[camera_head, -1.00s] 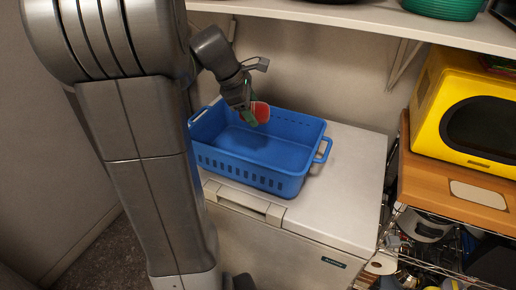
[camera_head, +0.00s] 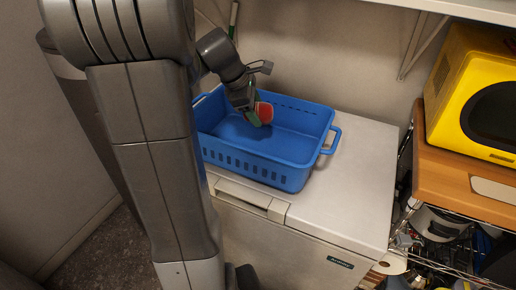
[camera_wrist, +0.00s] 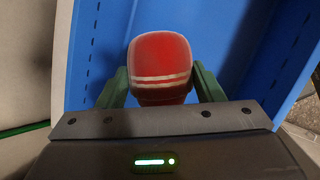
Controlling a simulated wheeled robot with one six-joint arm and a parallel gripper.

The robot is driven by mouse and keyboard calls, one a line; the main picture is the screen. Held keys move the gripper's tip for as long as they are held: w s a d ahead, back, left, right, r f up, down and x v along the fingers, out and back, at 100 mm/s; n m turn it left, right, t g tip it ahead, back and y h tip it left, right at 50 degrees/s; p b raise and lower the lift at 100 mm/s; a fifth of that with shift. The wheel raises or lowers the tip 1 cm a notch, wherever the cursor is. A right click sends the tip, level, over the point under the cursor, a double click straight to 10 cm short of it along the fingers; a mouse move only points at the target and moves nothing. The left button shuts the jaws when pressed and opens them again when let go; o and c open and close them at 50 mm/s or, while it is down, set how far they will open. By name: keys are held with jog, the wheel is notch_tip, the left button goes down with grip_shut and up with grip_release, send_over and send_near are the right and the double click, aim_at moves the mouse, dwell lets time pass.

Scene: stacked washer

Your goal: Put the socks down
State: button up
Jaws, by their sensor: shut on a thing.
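The socks (camera_head: 265,112) are a red bundle with pale stripes. In the wrist view the red socks (camera_wrist: 160,62) sit between the green fingers of my gripper (camera_wrist: 162,92), which is shut on them. In the head view my gripper (camera_head: 254,117) holds them inside the outline of a blue basket (camera_head: 250,170). The basket shows behind them in the wrist view (camera_wrist: 85,50). Its visible floor is empty. I cannot tell whether the socks touch the floor.
The basket stands on a white chest freezer (camera_head: 360,170), with bare lid to its right. A yellow microwave (camera_head: 455,90) sits on a wooden-topped wire rack (camera_head: 440,170) at the right. A white shelf (camera_head: 420,5) hangs above, against the wall.

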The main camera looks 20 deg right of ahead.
notch_tip(320, 180, down, 10)
jog(key=shift+r+b, duration=0.2)
jog(key=shift+b, duration=0.1)
jog(key=shift+f, duration=0.15)
jog(key=o, duration=0.9)
jog(key=shift+o, duration=0.3)
jog(key=shift+a+r, duration=0.1)
jog(key=shift+r, duration=0.35)
jog(key=v, duration=1.1)
jog(key=shift+r+p, duration=0.2)
jog(key=shift+p, duration=0.2)
